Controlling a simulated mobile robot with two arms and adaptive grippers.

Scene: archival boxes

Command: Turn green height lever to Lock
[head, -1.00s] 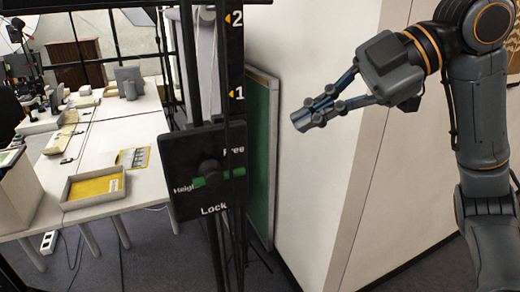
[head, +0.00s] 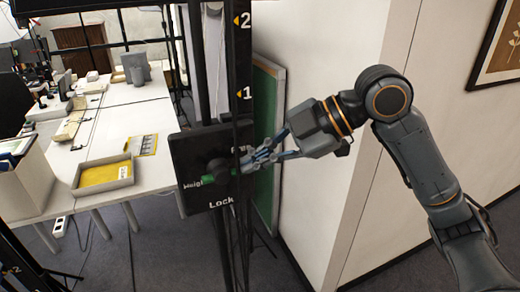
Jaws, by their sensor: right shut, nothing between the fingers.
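The black lever panel (head: 190,160) is mounted on the dark upright column and bears the words "Height", "Free" and "Lock". The green height lever (head: 207,179) lies about level across the panel, with a dark round hub (head: 218,167) at its middle. My right gripper (head: 246,161) reaches in from the right, its fingertips shut and empty at the lever's right end. They partly cover that end and the word "Free" above it. I cannot tell whether they touch the lever. "Lock" is below the lever. My left gripper is not in view.
Dark vertical posts and cables run beside the panel. A green board (head: 266,150) leans on the white wall (head: 325,60) behind my right gripper. A white table (head: 115,125) with a grey-rimmed yellow tray (head: 76,183) stands at the left. Grey floor lies below.

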